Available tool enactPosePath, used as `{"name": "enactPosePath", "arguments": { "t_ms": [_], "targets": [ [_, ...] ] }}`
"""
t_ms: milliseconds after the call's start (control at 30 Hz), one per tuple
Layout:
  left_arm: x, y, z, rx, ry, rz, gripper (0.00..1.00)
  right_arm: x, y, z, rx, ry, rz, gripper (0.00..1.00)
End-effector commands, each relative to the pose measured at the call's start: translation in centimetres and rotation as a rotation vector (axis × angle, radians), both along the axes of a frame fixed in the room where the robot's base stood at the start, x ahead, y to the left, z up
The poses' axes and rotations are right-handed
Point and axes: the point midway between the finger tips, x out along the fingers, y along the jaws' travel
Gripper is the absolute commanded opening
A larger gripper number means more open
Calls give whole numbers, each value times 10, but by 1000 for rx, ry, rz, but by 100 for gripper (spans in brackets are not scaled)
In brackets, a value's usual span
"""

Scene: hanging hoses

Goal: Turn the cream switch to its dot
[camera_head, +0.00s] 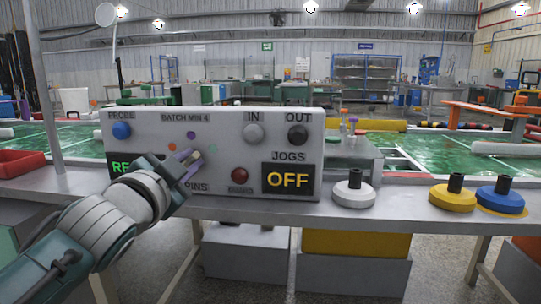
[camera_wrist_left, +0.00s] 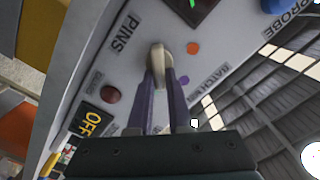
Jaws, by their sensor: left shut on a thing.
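The cream switch (camera_wrist_left: 157,56) is on the front of a light grey panel (camera_head: 221,116), above the PINS label. My left gripper (camera_head: 190,160) reaches it from the lower left, and its two purple fingers are shut on it; they also show in the left wrist view (camera_wrist_left: 162,80). The fingers cover part of the switch. Around it are an orange dot (camera_head: 171,147), a purple dot (camera_head: 191,135) and a green dot (camera_head: 213,148). I cannot tell for sure which dot the switch points at. My right gripper is not in view.
The panel also has a blue PROBE button (camera_head: 121,130), a grey IN button (camera_head: 253,133), a black OUT button (camera_head: 298,135), a dark red button (camera_head: 240,175) and an OFF display (camera_head: 288,179). White, yellow and blue discs stand to the right on the bench.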

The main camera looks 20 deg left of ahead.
Motion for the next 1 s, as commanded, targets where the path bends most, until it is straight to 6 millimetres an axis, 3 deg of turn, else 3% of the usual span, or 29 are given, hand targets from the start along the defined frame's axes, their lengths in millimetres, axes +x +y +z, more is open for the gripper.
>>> {"name": "enactPosePath", "arguments": {
  "t_ms": [433, 1000],
  "targets": [
    [0, -2, -3, 220, 53, 0, 0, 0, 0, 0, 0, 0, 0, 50],
    [0, -2, -3, 255, 61, 0, 0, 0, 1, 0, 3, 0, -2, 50]
  ]
}}
